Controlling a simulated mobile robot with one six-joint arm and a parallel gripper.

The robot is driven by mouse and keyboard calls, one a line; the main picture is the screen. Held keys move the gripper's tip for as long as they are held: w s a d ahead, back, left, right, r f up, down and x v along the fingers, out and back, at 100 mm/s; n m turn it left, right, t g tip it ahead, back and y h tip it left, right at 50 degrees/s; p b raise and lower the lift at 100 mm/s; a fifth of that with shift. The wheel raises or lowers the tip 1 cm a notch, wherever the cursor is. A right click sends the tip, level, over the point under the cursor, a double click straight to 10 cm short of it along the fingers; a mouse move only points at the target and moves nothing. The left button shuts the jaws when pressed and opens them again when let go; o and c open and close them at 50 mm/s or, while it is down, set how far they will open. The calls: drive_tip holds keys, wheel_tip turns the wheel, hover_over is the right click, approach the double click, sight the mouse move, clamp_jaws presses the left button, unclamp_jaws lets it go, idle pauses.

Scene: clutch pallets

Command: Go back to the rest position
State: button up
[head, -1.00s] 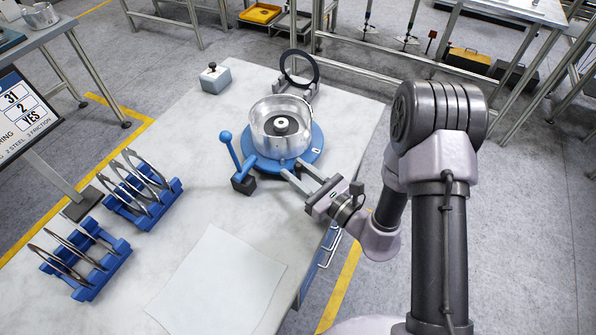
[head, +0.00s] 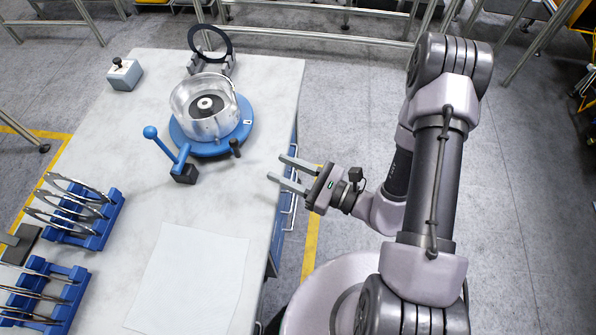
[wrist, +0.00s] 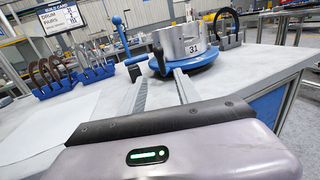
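My gripper (head: 281,173) is open and empty, with its two grey fingers apart over the right edge of the bench (head: 120,200). In the head view it points left, toward the bench top. The metal drum (head: 207,108) sits upright on the round blue fixture (head: 243,130), up and left of my fingers and apart from them. In the wrist view the drum (wrist: 184,42) is beyond the fingertips and carries a label reading 31. A blue lever with a ball knob (head: 151,132) stands at the fixture's left.
Two blue racks (head: 104,226) (head: 66,318) with rings stand at the bench's left. A white sheet (head: 190,280) lies in front. A black ring (head: 210,40) stands on a holder at the back, near a grey box with a knob (head: 125,75).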

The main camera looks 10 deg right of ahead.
drive_tip(key=v, duration=0.3)
drive_tip(key=shift+s+d, duration=0.2)
drive_tip(key=shift+d, duration=0.05)
drive_tip(key=s+a+r+n+g+h, duration=0.4)
drive_tip(key=s+r+n+g, duration=0.75)
drive_tip(key=n, duration=0.45)
drive_tip(key=w+d+r+n+t+h+b, duration=0.1)
drive_tip(key=d+r+n+t+h, duration=0.3)
drive_tip(key=d+r+t+h, duration=0.3)
drive_tip(key=shift+w+d+r+h, duration=0.4)
drive_tip(key=shift+d+r+h, duration=0.3)
drive_tip(key=shift+d+h, duration=0.4)
